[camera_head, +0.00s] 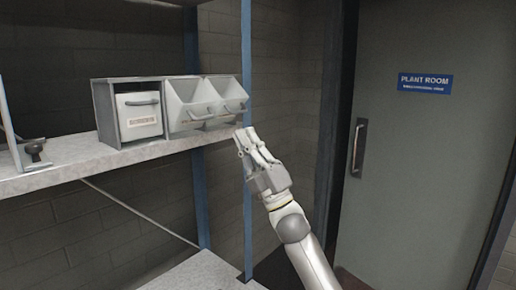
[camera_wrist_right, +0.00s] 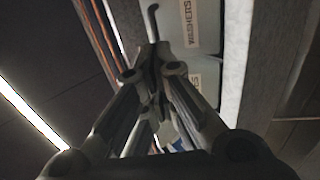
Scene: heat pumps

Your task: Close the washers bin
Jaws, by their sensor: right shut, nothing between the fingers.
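A grey bin unit (camera_head: 105,112) stands on the shelf in the head view. Its left bin (camera_head: 139,116) is shut, while the middle bin (camera_head: 190,103) and the right bin (camera_head: 231,95) are tilted open. The labels are too small to read there. In the right wrist view, a label reading WASHERS (camera_wrist_right: 190,22) is on a pale bin front, beside a bar handle (camera_wrist_right: 152,20). My right gripper (camera_head: 245,140) is shut and empty, just below and in front of the right bin. Its fingertips (camera_wrist_right: 155,55) appear close to the handle; contact cannot be told. My left gripper is out of view.
The shelf (camera_head: 70,165) carries a small dark fitting (camera_head: 34,150) at the left. A blue post (camera_head: 247,190) stands close by my right gripper. A grey plant room door (camera_head: 425,160) is at the right. A lower shelf (camera_head: 200,275) lies below.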

